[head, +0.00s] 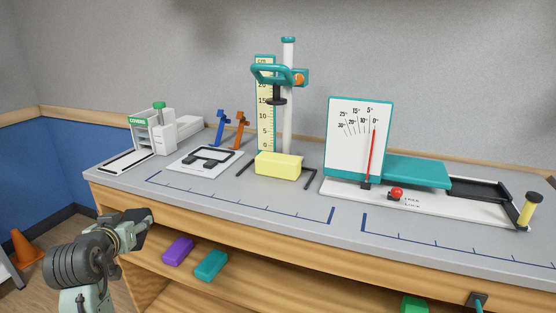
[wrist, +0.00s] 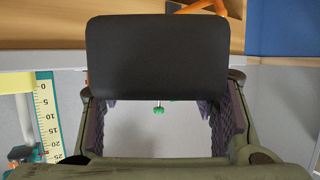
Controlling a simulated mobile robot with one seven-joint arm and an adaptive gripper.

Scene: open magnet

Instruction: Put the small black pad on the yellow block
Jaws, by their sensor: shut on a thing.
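My gripper (wrist: 160,110) is shut on the small black pad (wrist: 160,55), which spans the space between the two fingers in the wrist view. In the head view my gripper (head: 143,220) is at the lower left, by the bench's front left corner, and the pad is hard to tell from the dark fingers. The yellow block (head: 278,166) sits on the grey bench top near the middle, in front of the upright scale and the white post. Its top looks bare. My gripper is well to the left of it and apart from it.
A white plate with dark pieces (head: 207,158) lies left of the block. The teal-handled press (head: 272,75) overhangs behind it. A white dial board (head: 358,135) stands right. Purple (head: 178,250) and teal (head: 211,265) blocks lie on the shelf below. The bench front is clear.

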